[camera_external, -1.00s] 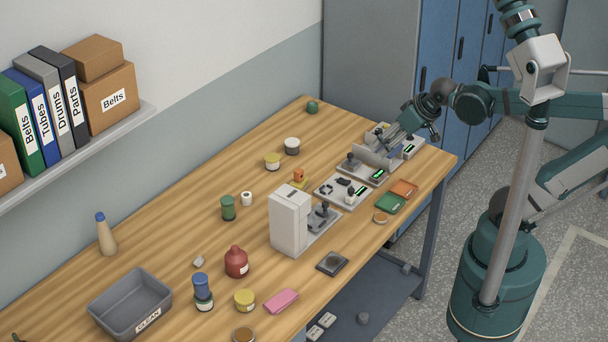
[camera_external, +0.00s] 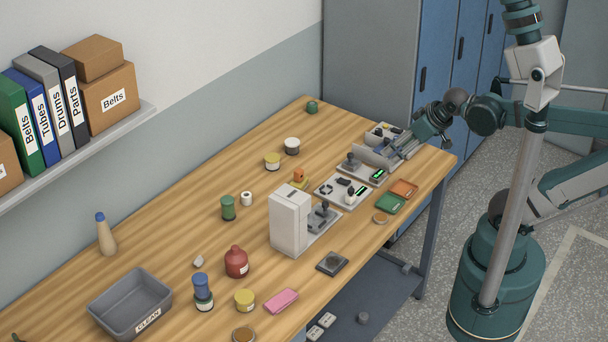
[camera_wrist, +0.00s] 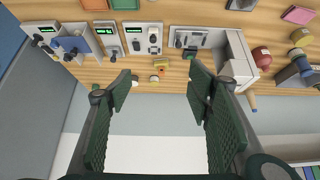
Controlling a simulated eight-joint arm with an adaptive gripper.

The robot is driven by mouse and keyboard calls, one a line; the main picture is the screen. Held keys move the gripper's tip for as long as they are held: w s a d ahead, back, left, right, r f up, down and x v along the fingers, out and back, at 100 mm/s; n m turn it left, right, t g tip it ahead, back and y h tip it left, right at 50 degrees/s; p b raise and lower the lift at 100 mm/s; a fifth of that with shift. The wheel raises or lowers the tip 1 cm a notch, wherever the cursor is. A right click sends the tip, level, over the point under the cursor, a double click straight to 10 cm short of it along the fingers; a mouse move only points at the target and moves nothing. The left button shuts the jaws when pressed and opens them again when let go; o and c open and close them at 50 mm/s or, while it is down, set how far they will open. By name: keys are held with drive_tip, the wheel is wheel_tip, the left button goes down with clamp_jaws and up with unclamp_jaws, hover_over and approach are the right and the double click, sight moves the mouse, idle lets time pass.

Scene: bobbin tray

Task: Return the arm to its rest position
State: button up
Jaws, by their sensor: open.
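My gripper (camera_external: 402,150) is over the far right end of the wooden bench, above the row of small grey devices. In the wrist view my gripper (camera_wrist: 160,82) shows two green padded fingers spread wide apart, with nothing between them. In the outside view its fingertips are close to the rearmost device (camera_external: 384,133), and I cannot tell the exact gap. The wrist view shows the devices (camera_wrist: 153,38) beyond the fingertips, apart from them.
The wooden bench (camera_external: 160,235) holds a white machine (camera_external: 289,220), a grey bin (camera_external: 128,318), a red bottle (camera_external: 236,263) and several jars. Orange (camera_external: 404,188) and green (camera_external: 391,204) trays lie near the front edge. Blue lockers (camera_external: 440,80) stand behind the arm.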

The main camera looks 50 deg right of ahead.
wheel_tip(320, 180, down, 7)
drive_tip(key=b, duration=0.6)
drive_tip(key=shift+f+b, duration=0.2)
drive_tip(key=shift+b, duration=0.15)
idle(0.6)
